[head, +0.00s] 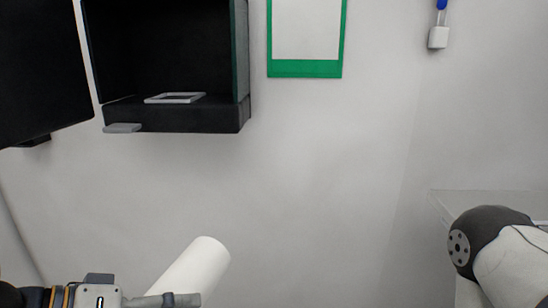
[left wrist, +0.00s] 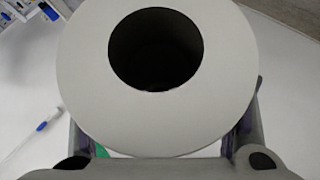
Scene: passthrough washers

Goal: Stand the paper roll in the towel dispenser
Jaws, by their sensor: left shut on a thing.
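The white paper roll (head: 196,271) is at the bottom of the head view, tilted, with its upper end leaning right. My left gripper (head: 165,299) is shut on it; the lower part of the roll is cut off by the frame. In the left wrist view the roll (left wrist: 85,60) shows end-on with its dark round core hole, between the fingers of my left gripper (left wrist: 165,148). The black towel dispenser (head: 180,118) is on the wall at the upper left, above and apart from the roll. It is open, with a light square frame (head: 175,98) on its floor. My right gripper is not in view.
The dispenser's dark door (head: 40,70) stands open at its left. A green-framed sheet (head: 306,68) hangs right of the dispenser. A small white wall item (head: 438,38) with a blue top is further right. The wall between roll and dispenser is clear.

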